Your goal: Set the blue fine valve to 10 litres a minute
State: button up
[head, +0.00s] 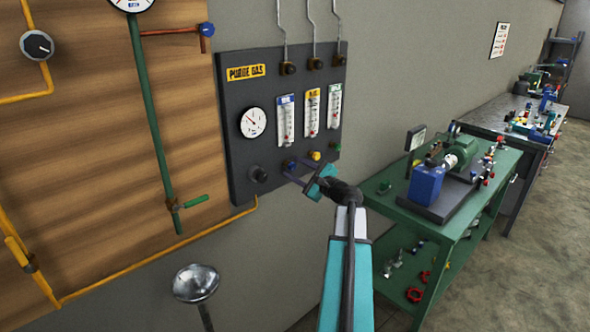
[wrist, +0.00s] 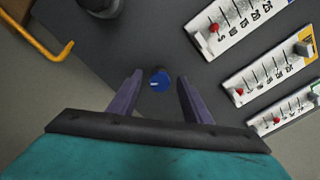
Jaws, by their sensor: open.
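The blue fine valve (wrist: 159,80) is a small round knob with a pale pointer mark. In the wrist view it sits between the two purple fingers of my open gripper (wrist: 160,97), with a gap showing on both sides. In the head view my gripper (head: 298,176) is at the lower edge of the panel, at the blue valve (head: 290,165). The flow tube with the blue label (head: 286,120) is the leftmost of three. What looks like the same tube (wrist: 245,24) shows a red float near the low end of its scale; the exact reading is too small to tell.
The dark purge gas panel (head: 230,90) also carries a gauge (head: 252,122), a black knob (head: 258,174), a yellow valve (head: 315,155) and a green valve (head: 336,148) close by. A green bench (head: 478,190) with a pump stands to the right.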

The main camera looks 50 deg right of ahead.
jog(key=c, duration=0.8)
jog(key=shift+a, duration=0.4)
jog(key=shift+c, duration=1.2)
jog(key=shift+d+f, duration=0.1)
jog(key=shift+d, duration=0.2)
